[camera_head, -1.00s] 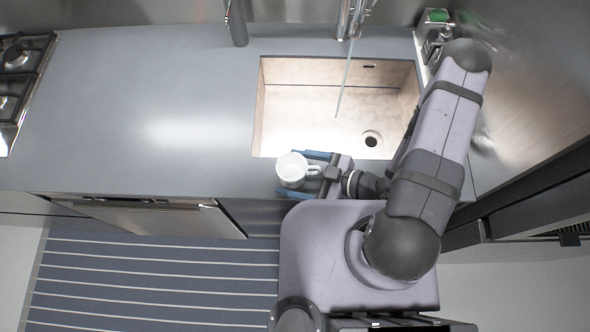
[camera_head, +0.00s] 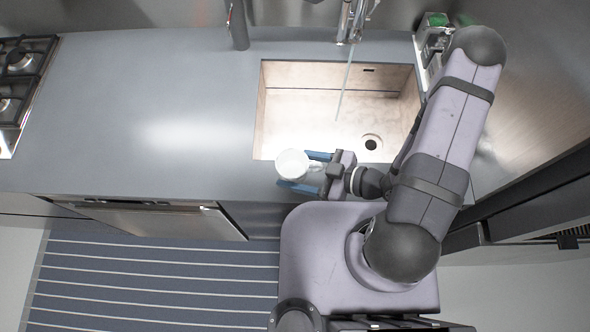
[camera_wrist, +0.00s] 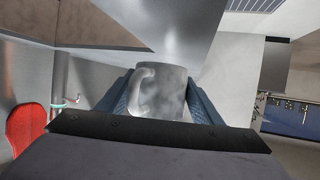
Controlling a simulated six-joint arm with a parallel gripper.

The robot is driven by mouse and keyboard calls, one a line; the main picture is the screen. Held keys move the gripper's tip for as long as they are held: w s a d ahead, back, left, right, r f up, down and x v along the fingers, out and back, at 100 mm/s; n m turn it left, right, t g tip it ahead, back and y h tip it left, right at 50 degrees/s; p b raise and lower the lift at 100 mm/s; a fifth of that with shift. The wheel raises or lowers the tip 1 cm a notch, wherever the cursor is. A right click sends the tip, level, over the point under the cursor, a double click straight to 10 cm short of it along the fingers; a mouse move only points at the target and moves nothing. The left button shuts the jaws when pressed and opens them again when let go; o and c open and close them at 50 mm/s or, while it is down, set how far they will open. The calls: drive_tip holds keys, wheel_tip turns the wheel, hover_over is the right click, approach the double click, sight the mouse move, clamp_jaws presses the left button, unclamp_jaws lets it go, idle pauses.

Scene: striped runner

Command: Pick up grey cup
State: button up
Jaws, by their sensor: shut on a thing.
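The grey cup (camera_head: 292,163) looks pale in the head view, at the front left corner of the sink. It also shows in the wrist view (camera_wrist: 165,92), mottled grey, with its handle toward the left. My gripper (camera_head: 305,172) is shut on the cup, with one blue finger on each side of it. In the wrist view the fingers of my gripper (camera_wrist: 163,98) flank the cup. The far side of the cup is hidden. I cannot tell exactly how far the cup is above the counter.
The sink (camera_head: 300,120) with a tap (camera_head: 352,22) lies just behind the cup. The grey counter (camera_head: 120,130) is clear to the left, up to the stove (camera_head: 20,75). A dishwasher door (camera_head: 170,218) is below the counter's front edge. A striped runner (camera_head: 150,285) lies on the floor.

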sight(302, 164)
drive_tip(key=shift+r+p, duration=2.2)
drive_tip(key=shift+r, duration=0.7)
drive_tip(key=shift+f, duration=0.1)
drive_tip(key=shift+w+d+f+b, duration=0.1)
drive_tip(key=shift+f+b, duration=0.5)
drive_tip(key=shift+b, duration=0.1)
drive_tip(key=shift+t, duration=0.3)
drive_tip(key=f+b, duration=0.1)
drive_tip(key=w+d+f+b, duration=0.1)
drive_tip(key=w+f+b, duration=0.1)
drive_tip(key=b, duration=0.1)
drive_tip(key=shift+w+d+f, duration=0.1)
drive_tip(key=shift+w+d, duration=0.05)
drive_tip(key=shift+d, duration=0.1)
drive_tip(key=w+d+m+t+h+b, duration=0.3)
drive_tip(key=w+d+m+t+h, duration=0.3)
drive_tip(key=w+d+m, duration=0.3)
drive_tip(key=w+d+t, duration=0.1)
drive_tip(key=w+d, duration=0.3)
drive_tip(key=shift+w+f+h, duration=0.25)
drive_tip(key=shift+w+h, duration=0.05)
drive_tip(key=shift+h, duration=0.1)
drive_tip(key=shift+b, duration=0.3)
